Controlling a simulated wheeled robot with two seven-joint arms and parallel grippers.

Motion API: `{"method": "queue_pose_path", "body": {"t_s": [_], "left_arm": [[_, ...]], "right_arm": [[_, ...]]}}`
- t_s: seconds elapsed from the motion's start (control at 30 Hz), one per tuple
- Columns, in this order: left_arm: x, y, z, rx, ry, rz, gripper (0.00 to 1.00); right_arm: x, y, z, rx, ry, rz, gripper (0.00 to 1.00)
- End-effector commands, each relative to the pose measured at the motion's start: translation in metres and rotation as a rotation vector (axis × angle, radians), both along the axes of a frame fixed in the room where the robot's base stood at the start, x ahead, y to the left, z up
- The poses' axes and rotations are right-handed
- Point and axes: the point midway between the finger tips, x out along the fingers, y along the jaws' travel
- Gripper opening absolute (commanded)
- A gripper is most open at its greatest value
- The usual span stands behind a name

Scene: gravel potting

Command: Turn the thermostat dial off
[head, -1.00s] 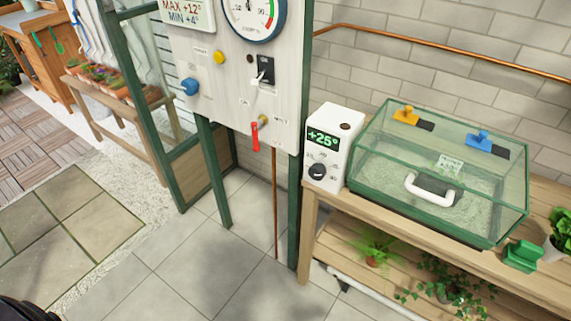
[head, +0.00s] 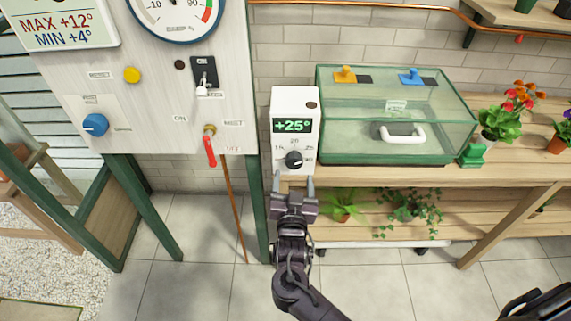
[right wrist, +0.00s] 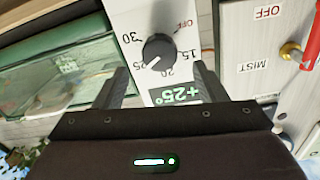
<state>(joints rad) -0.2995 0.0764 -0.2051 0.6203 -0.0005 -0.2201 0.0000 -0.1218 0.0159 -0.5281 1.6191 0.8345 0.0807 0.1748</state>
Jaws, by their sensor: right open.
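The thermostat (head: 281,140) is a white box with a green "+25°" display and a black dial (head: 294,160) on its front. In the right wrist view the dial (right wrist: 158,50) shows upside down, with its white pointer mark toward 25; OFF is printed in red beyond 15. My right gripper (head: 294,184) is open and empty, just below and in front of the dial. Its two fingers (right wrist: 160,86) stand on either side of the dial's line, apart from it.
A glass propagator box (head: 395,150) with a white handle stands right of the thermostat on the wooden bench (head: 420,172). Left is a white panel (head: 150,115) with a blue knob, a switch and a red valve lever (head: 209,150). Potted plants stand on the lower shelf.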

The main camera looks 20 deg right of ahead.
Motion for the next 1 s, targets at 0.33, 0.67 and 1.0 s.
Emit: {"method": "queue_pose_path", "body": {"t_s": [0.33,0.67,1.0], "left_arm": [[-0.003,-0.001,0.009,-0.001,0.003,0.002,0.43],[-0.001,0.007,0.009,0.008,0.001,0.007,0.43],[0.000,0.006,0.009,0.008,-0.001,0.006,0.43]], "right_arm": [[0.049,-0.015,0.001,-0.002,0.000,0.002,0.65],[0.055,-0.017,0.000,0.000,0.002,0.002,0.65],[0.055,-0.017,0.000,0.000,0.002,0.002,0.26]]}}
